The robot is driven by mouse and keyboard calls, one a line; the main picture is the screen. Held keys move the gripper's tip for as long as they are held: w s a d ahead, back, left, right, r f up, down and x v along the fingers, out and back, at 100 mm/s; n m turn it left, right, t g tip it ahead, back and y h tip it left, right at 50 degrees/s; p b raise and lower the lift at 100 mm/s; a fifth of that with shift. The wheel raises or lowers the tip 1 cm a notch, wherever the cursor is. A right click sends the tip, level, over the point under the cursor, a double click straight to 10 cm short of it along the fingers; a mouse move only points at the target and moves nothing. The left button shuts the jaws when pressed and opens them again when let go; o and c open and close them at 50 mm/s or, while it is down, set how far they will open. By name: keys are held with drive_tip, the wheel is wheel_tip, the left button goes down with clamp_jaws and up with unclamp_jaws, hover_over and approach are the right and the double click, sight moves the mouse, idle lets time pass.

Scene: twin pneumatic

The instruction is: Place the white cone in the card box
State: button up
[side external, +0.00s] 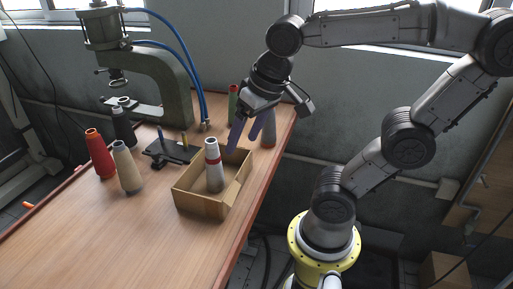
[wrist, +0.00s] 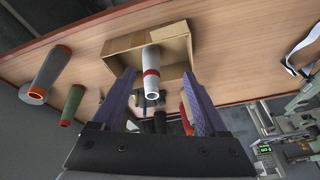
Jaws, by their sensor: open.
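The white cone (side external: 214,168) has a red band and stands upright inside the card box (side external: 204,203), near its middle. It also shows in the wrist view (wrist: 151,62), inside the box (wrist: 120,46). My gripper (side external: 243,142) is open and empty, with its purple fingers above the box's far right side. In the side view it is right of the cone's top and apart from it. In the wrist view the cone shows between the fingers (wrist: 160,76) of my gripper, beyond the tips.
A red cone (side external: 99,156), a cream cone (side external: 126,168) and a black cone (side external: 123,126) stand left. A green cone (side external: 232,101) and a grey cone (side external: 268,130) stand behind my gripper. A press (side external: 165,75) and black fixture (side external: 172,151) are near. The front table is clear.

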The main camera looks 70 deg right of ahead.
drive_tip(key=s+f+n, duration=0.1)
drive_tip(key=n, duration=0.1)
drive_tip(key=s+a+f+n+t, duration=0.1)
drive_tip(key=s+n, duration=0.1)
drive_tip(key=shift+s+f, duration=0.1)
drive_tip(key=shift+s, duration=0.1)
